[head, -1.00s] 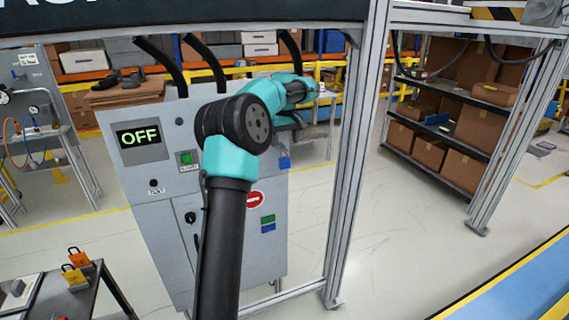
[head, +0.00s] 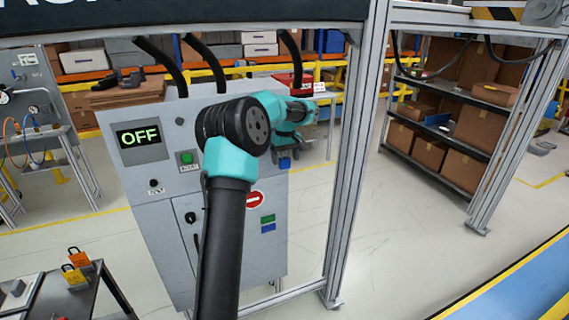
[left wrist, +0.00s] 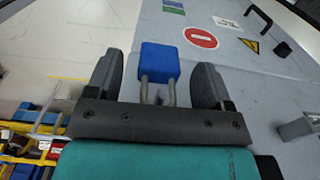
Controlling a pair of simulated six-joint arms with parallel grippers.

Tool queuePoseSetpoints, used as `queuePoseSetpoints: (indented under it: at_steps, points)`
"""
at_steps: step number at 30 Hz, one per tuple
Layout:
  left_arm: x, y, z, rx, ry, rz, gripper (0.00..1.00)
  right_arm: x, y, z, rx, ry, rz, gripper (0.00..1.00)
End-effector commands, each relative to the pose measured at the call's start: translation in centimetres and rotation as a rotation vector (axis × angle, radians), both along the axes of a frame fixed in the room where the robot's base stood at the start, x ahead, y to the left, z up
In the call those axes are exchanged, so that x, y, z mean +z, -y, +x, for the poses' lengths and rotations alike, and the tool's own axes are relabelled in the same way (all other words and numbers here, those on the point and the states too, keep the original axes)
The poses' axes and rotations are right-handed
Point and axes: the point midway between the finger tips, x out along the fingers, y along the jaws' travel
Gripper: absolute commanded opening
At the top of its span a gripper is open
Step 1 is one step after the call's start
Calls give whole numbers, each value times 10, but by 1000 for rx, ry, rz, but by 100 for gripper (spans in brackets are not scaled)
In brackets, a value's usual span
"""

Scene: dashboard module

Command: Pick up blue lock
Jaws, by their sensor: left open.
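The blue lock (head: 285,163) hangs at the right side of the grey control cabinet in the head view, partly hidden by my left gripper (head: 284,150). In the left wrist view, the blue lock (left wrist: 159,60) shows its square body and metal shackle, with the shackle toward the gripper base. The open fingers of my left gripper (left wrist: 158,77) stand on either side of it, with a gap at each side. I cannot tell whether the fingers are at the lock's depth. My right gripper is not in view.
The grey cabinet (head: 168,225) carries an OFF display (head: 139,137) and a green button (head: 186,157). A metal frame post (head: 350,160) stands to the right of my arm. Orange locks (head: 74,269) sit on a dark table at the lower left. Open floor lies beyond.

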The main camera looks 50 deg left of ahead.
Motion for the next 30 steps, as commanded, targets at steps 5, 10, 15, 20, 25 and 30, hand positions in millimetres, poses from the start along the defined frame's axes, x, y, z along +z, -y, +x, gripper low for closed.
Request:
queuePoseSetpoints:
  at_steps: [5,10,15,20,25,30]
  points:
    - [-6,0,0,0,0,0,74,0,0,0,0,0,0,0]
    - [-5,0,0,0,0,0,74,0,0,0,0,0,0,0]
    - [-5,0,0,0,0,0,74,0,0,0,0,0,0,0]
    - [-5,0,0,0,0,0,63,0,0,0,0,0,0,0]
    - [-5,0,0,0,0,0,47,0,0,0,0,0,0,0]
    - [-5,0,0,0,0,0,30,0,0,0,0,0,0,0]
